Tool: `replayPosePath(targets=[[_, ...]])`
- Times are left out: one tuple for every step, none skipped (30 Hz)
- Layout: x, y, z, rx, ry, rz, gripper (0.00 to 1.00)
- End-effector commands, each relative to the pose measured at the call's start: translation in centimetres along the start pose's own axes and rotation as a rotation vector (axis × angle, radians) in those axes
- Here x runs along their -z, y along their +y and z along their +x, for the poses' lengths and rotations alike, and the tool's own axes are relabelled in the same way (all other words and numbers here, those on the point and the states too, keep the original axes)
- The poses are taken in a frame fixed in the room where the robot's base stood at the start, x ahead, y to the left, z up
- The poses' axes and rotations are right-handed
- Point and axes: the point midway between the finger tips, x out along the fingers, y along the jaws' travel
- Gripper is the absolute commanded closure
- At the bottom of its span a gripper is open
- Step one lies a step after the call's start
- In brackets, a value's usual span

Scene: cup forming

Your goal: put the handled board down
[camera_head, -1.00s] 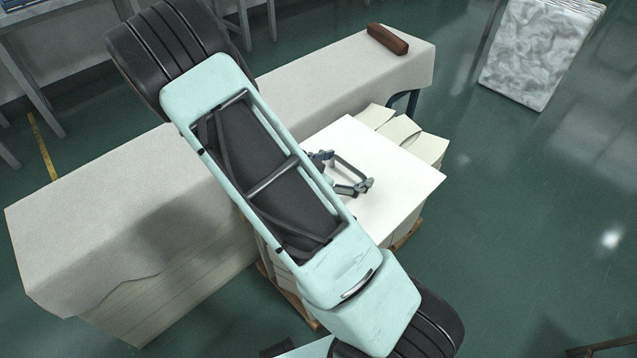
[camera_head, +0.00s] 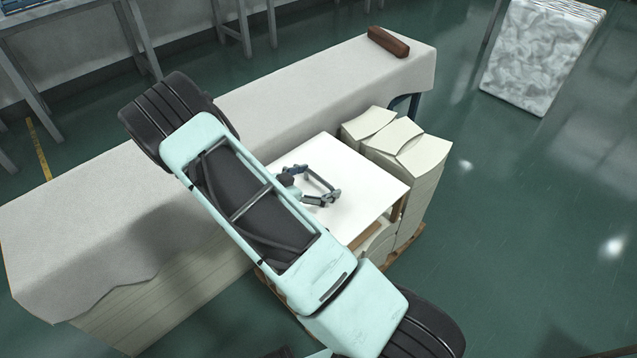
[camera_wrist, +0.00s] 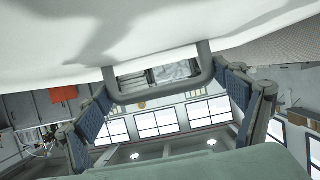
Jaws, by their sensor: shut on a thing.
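The handled board is a flat white board (camera_head: 372,188), seen from above in the head view. It lies between the long cloth-covered table and the stacked cream blocks; whether its underside touches a support is hidden. In the wrist view its pale face (camera_wrist: 190,18) fills the top, with a grey U-shaped handle (camera_wrist: 158,96) standing out from it. My gripper (camera_head: 318,190) is over the board's middle. In the wrist view my gripper (camera_wrist: 165,85) has its blue-padded fingers at both sides of the handle, shut on it.
The long covered table (camera_head: 285,110) runs behind the board, with a brown block (camera_head: 388,42) at its far end. Cream stacks (camera_head: 425,160) stand close on the board's right, on a wooden pallet (camera_head: 408,245). A wrapped stack (camera_head: 540,55) stands farther off; floor at right is clear.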

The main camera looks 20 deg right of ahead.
Motion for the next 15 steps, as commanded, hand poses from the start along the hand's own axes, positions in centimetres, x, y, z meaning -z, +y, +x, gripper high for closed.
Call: replayPosePath(targets=[[0.15, -0.09, 0.04, 0.001, 0.004, 0.003, 0.54], [0.20, -0.09, 0.01, 0.001, 0.004, 0.003, 0.54], [0.23, -0.08, 0.00, 0.001, 0.004, 0.003, 0.54], [0.23, -0.08, 0.00, 0.001, 0.004, 0.003, 0.54], [0.23, -0.07, -0.01, 0.001, 0.004, 0.003, 0.54], [0.23, -0.07, 0.00, 0.001, 0.004, 0.003, 0.54], [0.19, -0.06, 0.01, 0.001, 0.004, 0.002, 0.54], [0.11, -0.06, 0.05, 0.001, 0.004, 0.002, 0.54], [-0.03, -0.06, 0.10, 0.001, 0.004, 0.002, 0.54], [-0.14, -0.06, 0.14, 0.001, 0.003, 0.002, 0.54], [-0.17, -0.05, 0.07, 0.001, 0.001, 0.001, 0.09], [-0.15, -0.05, 0.06, 0.001, 0.001, 0.001, 0.04], [-0.14, -0.05, 0.06, 0.001, 0.001, 0.001, 0.01], [-0.14, -0.04, 0.06, 0.001, 0.001, 0.001, 0.00], [-0.14, -0.04, 0.06, 0.001, 0.001, 0.001, 0.00]])
